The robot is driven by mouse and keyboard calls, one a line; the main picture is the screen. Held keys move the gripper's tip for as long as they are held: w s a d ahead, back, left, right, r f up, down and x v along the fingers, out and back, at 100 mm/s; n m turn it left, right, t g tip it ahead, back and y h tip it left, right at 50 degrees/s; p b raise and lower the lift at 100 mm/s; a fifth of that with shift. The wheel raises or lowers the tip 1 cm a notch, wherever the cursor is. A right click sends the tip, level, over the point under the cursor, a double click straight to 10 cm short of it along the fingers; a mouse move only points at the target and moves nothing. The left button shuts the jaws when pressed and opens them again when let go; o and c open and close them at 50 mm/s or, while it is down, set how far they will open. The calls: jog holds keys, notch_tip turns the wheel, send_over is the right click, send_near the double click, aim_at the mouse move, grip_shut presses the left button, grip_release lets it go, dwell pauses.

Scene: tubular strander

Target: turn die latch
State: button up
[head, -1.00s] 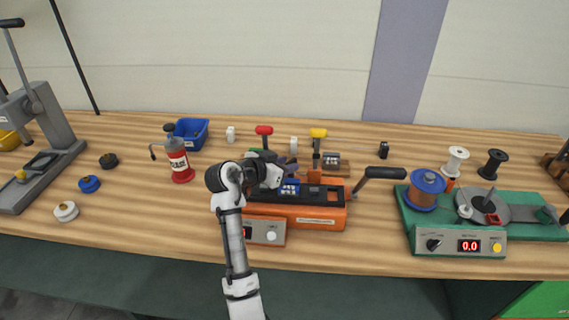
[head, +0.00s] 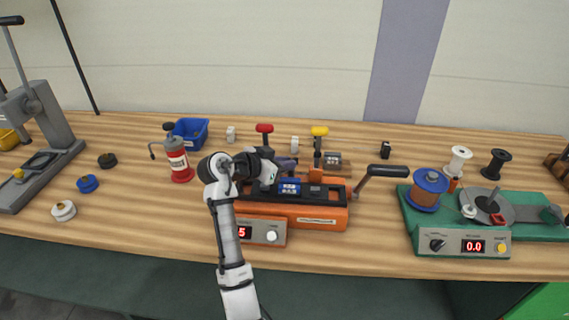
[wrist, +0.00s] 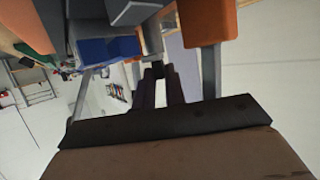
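The orange machine (head: 318,222) has a black top bed, a blue block (head: 290,187) and an upright orange block (head: 316,176). I cannot single out the die latch for sure. My gripper (head: 288,163) is over the back left of this machine, partly hidden by my own wrist. In the wrist view, its two dark fingers (wrist: 160,86) point away, close together with a narrow gap. A small dark piece shows at their tips; whether they touch it is unclear. The blue block (wrist: 108,48) is at upper left and an orange block (wrist: 206,22) at upper right.
A crank with a black handle (head: 386,170) sticks out on the machine's right. Red-topped (head: 265,128) and yellow-topped (head: 320,131) levers stand behind.

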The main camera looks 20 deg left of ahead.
jog(key=o, duration=0.4)
jog(key=shift+r, duration=0.1)
jog(key=shift+s+d+r+n+t+y+p, duration=0.15)
jog(key=shift+n+t+y+p, duration=0.15)
jog(key=shift+n+y+p, duration=0.6)
jog(key=f+b+v, duration=0.1)
jog(key=b+v, duration=0.7)
jog(key=v, duration=0.5)
jog(key=shift+s+a+b, duration=0.25)
jog(key=shift+a+b, duration=0.1)
jog(key=shift+f+b, duration=0.25)
jog(key=shift+b, duration=0.35)
